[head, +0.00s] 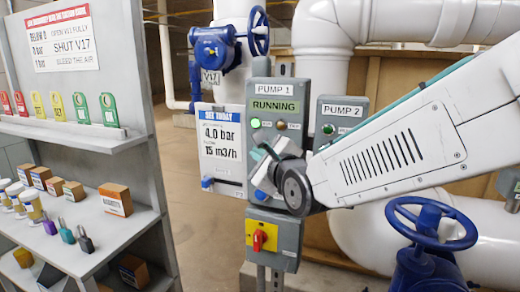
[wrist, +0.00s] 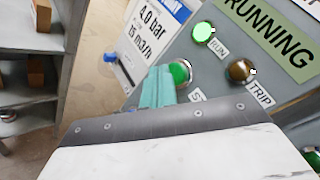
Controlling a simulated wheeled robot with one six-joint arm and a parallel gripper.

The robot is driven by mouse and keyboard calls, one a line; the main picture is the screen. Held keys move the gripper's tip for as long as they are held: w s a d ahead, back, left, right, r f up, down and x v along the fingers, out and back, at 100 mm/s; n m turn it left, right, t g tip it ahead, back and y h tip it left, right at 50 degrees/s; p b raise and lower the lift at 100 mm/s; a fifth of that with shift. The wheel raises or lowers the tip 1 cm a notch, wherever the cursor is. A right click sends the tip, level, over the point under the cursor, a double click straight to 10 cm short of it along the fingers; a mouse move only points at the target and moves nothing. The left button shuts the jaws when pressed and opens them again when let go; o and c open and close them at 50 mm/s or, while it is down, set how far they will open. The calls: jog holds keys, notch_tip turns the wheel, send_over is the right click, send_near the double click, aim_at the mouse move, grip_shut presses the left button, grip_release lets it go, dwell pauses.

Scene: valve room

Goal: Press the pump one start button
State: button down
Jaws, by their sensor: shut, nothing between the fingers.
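The grey pump one box (head: 290,88) has a PUMP 1 label and a green display (head: 275,106) reading RUNNING. Its RUN lamp (head: 255,123) glows green; the TRIP lamp (head: 281,124) is dark amber. In the head view my gripper (head: 262,154) is in front of the box's lower part and hides the button.
The PUMP 2 box (head: 341,108) stands close right, behind my arm. A red rotary switch (head: 259,239) on yellow is below. A SET TODAY sign (head: 219,135) reads 4.0 bar, 15 m3/h. A blue valve wheel (head: 432,222) is lower right; shelves (head: 70,150) are left.

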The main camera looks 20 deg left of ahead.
jog(key=shift+s, duration=0.1)
jog(key=s, duration=0.5)
jog(key=shift+a, duration=0.2)
dwell(0.8)
